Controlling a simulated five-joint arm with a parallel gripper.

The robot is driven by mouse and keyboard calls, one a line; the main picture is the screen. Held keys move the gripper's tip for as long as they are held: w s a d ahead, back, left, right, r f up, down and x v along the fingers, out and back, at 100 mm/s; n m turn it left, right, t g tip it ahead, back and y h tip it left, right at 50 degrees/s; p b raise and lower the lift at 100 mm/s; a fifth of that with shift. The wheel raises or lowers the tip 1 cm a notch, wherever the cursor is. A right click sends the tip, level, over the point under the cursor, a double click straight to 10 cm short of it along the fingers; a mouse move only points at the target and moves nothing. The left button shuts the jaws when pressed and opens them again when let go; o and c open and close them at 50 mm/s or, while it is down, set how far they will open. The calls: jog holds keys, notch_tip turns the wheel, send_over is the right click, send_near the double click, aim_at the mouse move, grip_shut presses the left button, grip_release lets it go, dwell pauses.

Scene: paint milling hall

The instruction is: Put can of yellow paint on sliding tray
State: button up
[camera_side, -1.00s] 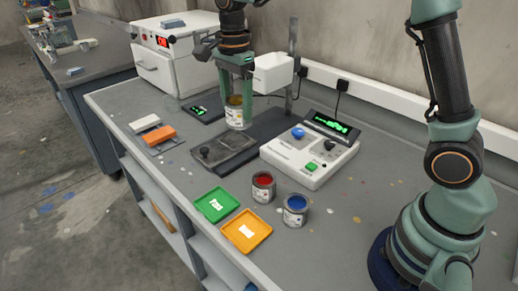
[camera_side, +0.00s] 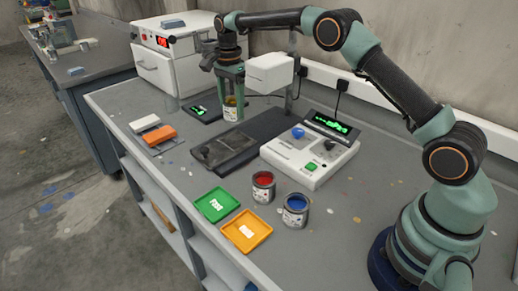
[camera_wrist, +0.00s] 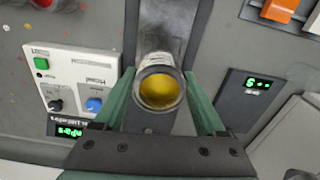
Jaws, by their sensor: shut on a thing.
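The can of yellow paint (camera_side: 231,112) is upright between the fingers of my gripper (camera_side: 231,98), which is shut on it. In the wrist view the open can (camera_wrist: 160,90) shows yellow paint inside, with a green finger of my gripper (camera_wrist: 160,78) on each side. The sliding tray (camera_side: 222,150) is a dark flat plate on the bench, at the front of a long black base (camera_side: 272,124). In the side view the can is behind the tray's back edge. Whether the can's bottom touches anything is unclear.
A scale with green digits (camera_side: 201,112) is left of the can. A white control box (camera_side: 305,158) is right of the tray. Red (camera_side: 263,184) and blue (camera_side: 295,208) paint cans and green (camera_side: 217,204) and orange (camera_side: 246,231) trays stand in front.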

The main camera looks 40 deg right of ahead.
jog(key=shift+w+d+f, duration=0.1)
jog(key=shift+f, duration=3.4)
jog(key=shift+f, duration=0.6)
jog(key=o, duration=1.5)
notch_tip(320, 180, up, 12)
jog(key=shift+r, duration=0.1)
jog(key=s+a+r+n+t, duration=0.1)
jog(key=s+r+n+t, duration=0.2)
jog(key=s+r+n, duration=0.7)
jog(key=s+f+n+t, duration=0.1)
jog(key=s+n, duration=0.1)
jog(key=s, duration=0.4)
jog(key=s+f+n, duration=0.1)
jog(key=s+n, duration=0.1)
jog(key=s, duration=0.4)
jog(key=s+n+t, duration=0.1)
jog(key=s+n, duration=0.2)
jog(key=s, duration=0.3)
jog(key=shift+s+a+f+t, duration=0.25)
jog(key=shift+a+f+t, duration=0.05)
jog(key=shift+f, duration=0.1)
